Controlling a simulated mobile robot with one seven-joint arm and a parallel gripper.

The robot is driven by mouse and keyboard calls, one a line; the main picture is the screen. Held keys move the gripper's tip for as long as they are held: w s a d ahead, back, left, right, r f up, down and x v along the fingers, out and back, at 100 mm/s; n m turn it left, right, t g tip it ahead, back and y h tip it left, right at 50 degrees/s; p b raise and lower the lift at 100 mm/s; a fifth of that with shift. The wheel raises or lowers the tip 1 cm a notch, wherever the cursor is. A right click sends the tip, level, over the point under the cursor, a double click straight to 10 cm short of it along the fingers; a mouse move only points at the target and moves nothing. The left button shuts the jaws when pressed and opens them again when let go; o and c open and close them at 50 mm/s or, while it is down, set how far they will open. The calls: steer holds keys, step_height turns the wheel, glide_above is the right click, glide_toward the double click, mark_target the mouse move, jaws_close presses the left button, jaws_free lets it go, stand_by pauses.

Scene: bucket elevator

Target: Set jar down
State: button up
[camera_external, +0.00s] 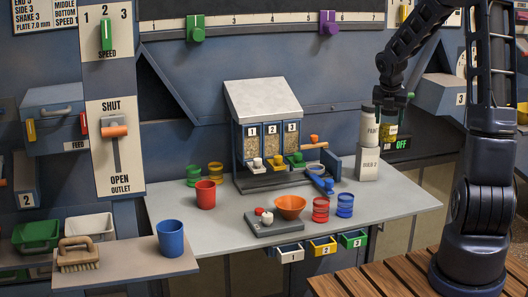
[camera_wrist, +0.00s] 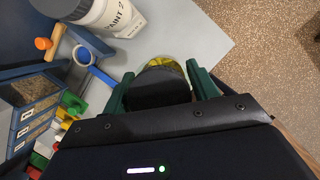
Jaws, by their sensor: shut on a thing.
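A glass jar with yellow contents (camera_external: 390,130) hangs below my gripper (camera_external: 391,108) at the right end of the grey worktop. Its rim and yellow contents also show in the wrist view (camera_wrist: 168,64), between the two green fingers of my gripper (camera_wrist: 160,82). My gripper is shut on the jar. In the external view the jar appears right beside a white paint can (camera_external: 368,127) and overlaps the sign behind it. Whether the jar's base touches anything is unclear. Most of the jar is hidden by my gripper in the wrist view.
The can stands on a pale block (camera_external: 367,165) on the worktop (camera_external: 400,204). The worktop's right front is clear. Beyond its edge lies speckled floor (camera_wrist: 270,50).

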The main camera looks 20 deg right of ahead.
steer(key=d+m, duration=0.1)
steer(key=d, duration=0.9)
steer(key=f, duration=2)
steer(key=shift+w, duration=0.3)
steer(key=o, duration=1.2)
steer(key=shift+f, duration=0.1)
